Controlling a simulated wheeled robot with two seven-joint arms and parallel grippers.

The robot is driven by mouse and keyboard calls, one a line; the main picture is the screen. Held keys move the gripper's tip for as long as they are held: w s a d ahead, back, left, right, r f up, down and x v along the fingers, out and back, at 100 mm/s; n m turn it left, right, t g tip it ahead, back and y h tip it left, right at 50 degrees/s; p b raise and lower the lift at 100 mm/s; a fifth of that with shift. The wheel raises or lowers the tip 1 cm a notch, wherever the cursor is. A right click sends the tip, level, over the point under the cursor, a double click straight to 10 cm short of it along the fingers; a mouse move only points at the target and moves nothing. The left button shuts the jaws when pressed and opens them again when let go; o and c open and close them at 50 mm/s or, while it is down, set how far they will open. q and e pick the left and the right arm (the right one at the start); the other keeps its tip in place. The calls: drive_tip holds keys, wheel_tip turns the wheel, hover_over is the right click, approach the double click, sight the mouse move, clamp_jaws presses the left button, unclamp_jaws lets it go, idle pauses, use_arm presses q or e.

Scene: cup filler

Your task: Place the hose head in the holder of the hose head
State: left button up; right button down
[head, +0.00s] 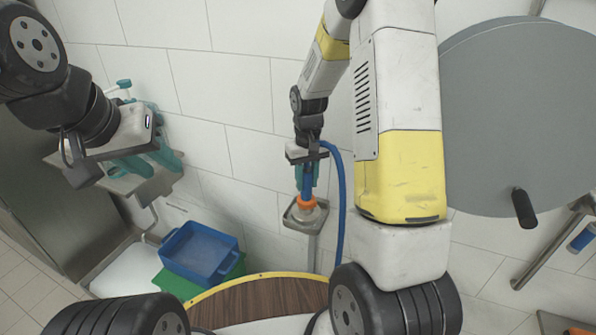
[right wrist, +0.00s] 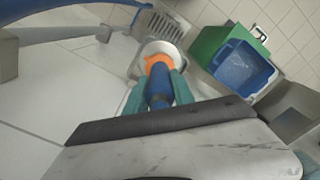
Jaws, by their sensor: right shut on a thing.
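The hose head is a blue tube with an orange collar (head: 306,202). My right gripper (head: 307,180) is shut on it, with teal fingers on both sides; the right wrist view shows the blue part (right wrist: 158,88) between the fingertips. The holder (head: 292,224) is a grey metal square piece on a post, with a pale round ring (right wrist: 172,48). The orange end points down into or right over this ring; I cannot tell how deep it sits. My left gripper (head: 150,160) is at the left, well away from the hose head, with its teal fingers apart.
A blue hose (head: 342,190) curves down the wall from my right gripper. A blue bin (head: 200,252) stands on a green thing (head: 176,285) at the lower left. A metal shelf (head: 125,184) is under my left gripper. A large grey disc (head: 520,110) fills the right.

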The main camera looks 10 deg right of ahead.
drive_tip(key=shift+w+d+f, duration=0.1)
drive_tip(key=shift+w+d, duration=0.1)
drive_tip(key=shift+w, duration=0.5)
drive_tip(key=shift+w+d+f, duration=0.1)
drive_tip(key=shift+w+d, duration=0.1)
drive_tip(key=shift+w, duration=0.5)
drive_tip(key=shift+f, duration=1.85)
drive_tip(key=c, duration=1.1)
unclamp_jaws()
drive_tip(key=shift+o, duration=0.2)
wheel_tip(320, 180, up, 12)
drive_tip(key=s+r+t+y, duration=0.1)
drive_tip(key=s+r+t, duration=0.2)
drive_tip(key=s+r, duration=0.8)
drive_tip(key=s+a+r+t, duration=0.1)
drive_tip(key=s+r, duration=0.1)
drive_tip(key=s, duration=0.4)
drive_tip(key=s+a+r+m+t+y, duration=0.1)
drive_tip(key=s+r+t, duration=0.1)
drive_tip(key=s, duration=0.5)
drive_tip(key=shift+r+m, duration=0.3)
drive_tip(key=shift+r, duration=0.4)
